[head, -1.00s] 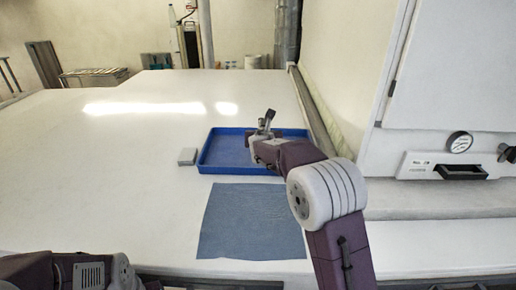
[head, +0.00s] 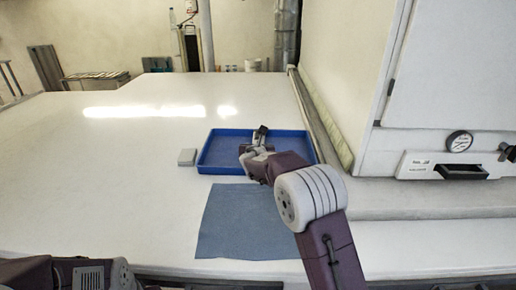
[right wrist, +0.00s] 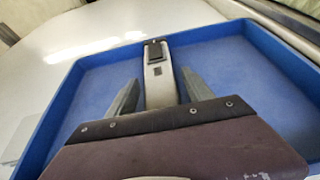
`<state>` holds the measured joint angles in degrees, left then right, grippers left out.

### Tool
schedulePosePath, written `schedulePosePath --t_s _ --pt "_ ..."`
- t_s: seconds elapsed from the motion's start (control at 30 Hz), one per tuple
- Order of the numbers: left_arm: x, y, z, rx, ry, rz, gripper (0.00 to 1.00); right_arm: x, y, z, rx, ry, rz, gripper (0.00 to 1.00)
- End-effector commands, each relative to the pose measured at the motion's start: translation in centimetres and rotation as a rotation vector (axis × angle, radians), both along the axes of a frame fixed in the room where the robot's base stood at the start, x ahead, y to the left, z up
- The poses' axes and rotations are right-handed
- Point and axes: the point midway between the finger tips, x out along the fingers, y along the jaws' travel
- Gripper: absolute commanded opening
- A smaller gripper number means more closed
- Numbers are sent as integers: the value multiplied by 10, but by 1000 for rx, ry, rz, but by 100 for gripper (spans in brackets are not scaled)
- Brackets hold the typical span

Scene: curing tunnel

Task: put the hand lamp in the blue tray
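The hand lamp, pale grey with a black end, is within the blue tray's outline in the head view (head: 261,133). In the right wrist view the lamp (right wrist: 158,75) lies between my right gripper's fingers (right wrist: 158,80), its black end near the far rim. Blue shows between the lamp and both fingers, so the gripper is open around it. Whether the lamp rests on the tray floor is hidden. The blue tray (head: 203,160) lies on the white table; my right gripper (head: 257,147) is over it. My left gripper is out of view; only left arm links show at bottom left.
A ledge and a white machine with a gauge (head: 459,141) stand at right. The table's left side is clear.

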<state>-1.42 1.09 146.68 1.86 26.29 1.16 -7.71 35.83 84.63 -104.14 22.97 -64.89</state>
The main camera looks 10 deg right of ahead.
Motion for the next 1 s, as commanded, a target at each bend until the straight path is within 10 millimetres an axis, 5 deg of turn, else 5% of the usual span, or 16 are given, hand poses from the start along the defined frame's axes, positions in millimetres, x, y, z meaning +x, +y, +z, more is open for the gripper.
schedulePosePath --t_s 0.37,1.0 --pt "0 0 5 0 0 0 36 0 0 5 0 0 0 63" --pt "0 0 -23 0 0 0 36 -102 31 47 0 -2 1 63"
